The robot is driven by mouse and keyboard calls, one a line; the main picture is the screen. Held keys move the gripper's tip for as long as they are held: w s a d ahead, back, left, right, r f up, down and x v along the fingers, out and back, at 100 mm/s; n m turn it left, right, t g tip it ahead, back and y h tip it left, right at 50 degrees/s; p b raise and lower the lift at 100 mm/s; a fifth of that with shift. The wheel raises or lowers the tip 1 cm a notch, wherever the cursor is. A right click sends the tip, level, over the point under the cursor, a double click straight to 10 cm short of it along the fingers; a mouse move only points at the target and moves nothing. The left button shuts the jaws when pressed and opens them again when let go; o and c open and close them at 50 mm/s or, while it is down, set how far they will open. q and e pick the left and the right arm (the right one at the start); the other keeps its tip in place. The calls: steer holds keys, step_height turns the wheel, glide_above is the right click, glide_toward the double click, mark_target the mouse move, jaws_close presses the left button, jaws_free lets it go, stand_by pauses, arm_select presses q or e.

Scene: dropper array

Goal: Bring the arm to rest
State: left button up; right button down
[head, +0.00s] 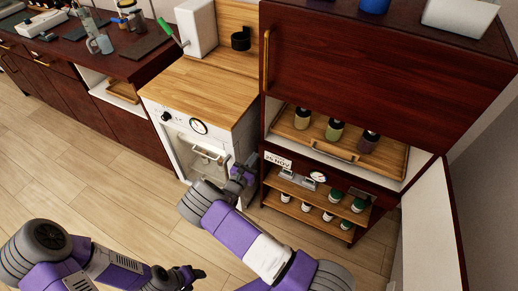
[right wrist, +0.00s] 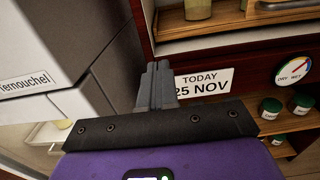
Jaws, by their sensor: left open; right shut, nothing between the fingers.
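My right arm reaches forward in the middle of the head view, and its gripper (head: 243,172) is beside the white oven's front right edge and left of the dark red cabinet. In the right wrist view the right gripper's fingers (right wrist: 157,85) are together with nothing between them. They are in front of the date sign (right wrist: 203,86), which reads "TODAY 25 NOV". My left gripper (head: 192,274) is low over the wooden floor at the bottom of the head view. It is open and empty, away from the furniture.
The white oven (head: 190,140) has a wooden top. The cabinet's pulled-out tray (head: 375,163) holds three jars; shelves below hold several green-lidded jars. An open white door panel (head: 428,230) stands at right. The floor (head: 90,165) is clear at left.

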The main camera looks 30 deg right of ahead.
steer(key=shift+s+a, duration=0.25)
steer(key=shift+a, duration=0.1)
steer(key=shift+f, duration=0.1)
steer(key=s+d+f+m+g+y, duration=0.1)
steer(key=s+f+m+g+y, duration=0.15)
steer(key=s+f+g, duration=0.4)
steer(key=s+f+m+g+y, duration=0.2)
steer(key=s+f+m, duration=0.15)
steer(key=s, duration=0.55)
steer(key=s+d+f+m+g+y, duration=0.1)
steer(key=s+f+m+g+y, duration=0.1)
steer(key=s+f+m+g, duration=0.4)
steer(key=s+a+m+y, duration=0.6)
steer(key=s+a+y, duration=0.3)
steer(key=s+a, duration=0.3)
steer(key=w+a+r+m+t+y, duration=0.3)
steer(key=a+r+m, duration=0.3)
steer(key=m, duration=0.4)
steer(key=shift+w+a+t, duration=0.35)
steer(key=shift+w+t, duration=0.4)
steer(key=shift+w, duration=0.05)
